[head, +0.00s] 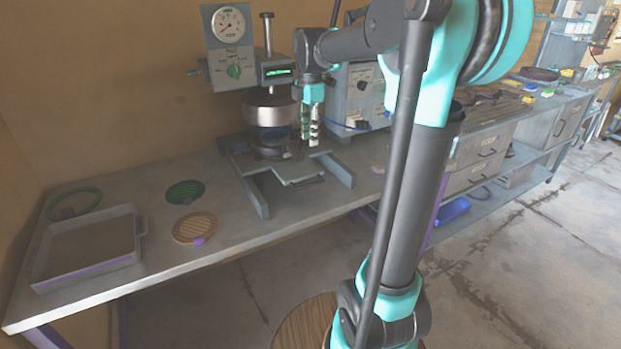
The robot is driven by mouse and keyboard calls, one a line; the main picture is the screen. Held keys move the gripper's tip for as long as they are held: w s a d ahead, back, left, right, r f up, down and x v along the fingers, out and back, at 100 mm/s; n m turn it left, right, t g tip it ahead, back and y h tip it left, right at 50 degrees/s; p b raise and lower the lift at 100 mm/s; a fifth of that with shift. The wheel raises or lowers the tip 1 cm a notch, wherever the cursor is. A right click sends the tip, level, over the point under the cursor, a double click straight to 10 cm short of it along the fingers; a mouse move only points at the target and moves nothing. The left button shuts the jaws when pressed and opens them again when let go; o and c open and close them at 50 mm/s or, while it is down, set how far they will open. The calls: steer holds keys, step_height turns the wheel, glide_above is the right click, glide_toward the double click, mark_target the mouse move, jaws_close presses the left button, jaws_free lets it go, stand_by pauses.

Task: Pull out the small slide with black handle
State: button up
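The plate press (268,105) stands on the bench, with a silver cylinder above its base. A small grey slide (290,168) lies low at the front of the press between two rails. Its dark handle (308,182) seems to be at the slide's front edge; it is small and hard to make out. My gripper (309,143) points down just right of the silver cylinder, above and behind the handle, and appears apart from it. Its two fingers show side by side, but their opening is too small to judge. I see nothing held between them.
A grey tray (133,222), a green ring (75,192), a green disc (185,192) and a brown disc (195,228) lie on the bench (130,180) at left. A grey control box (355,98) stands right of the press. The bench strip before the press is clear.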

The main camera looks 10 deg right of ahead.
step_height(320, 180, down, 16)
steer(key=shift+r, duration=0.1)
stand_by(0.4)
jaws_close()
stand_by(0.3)
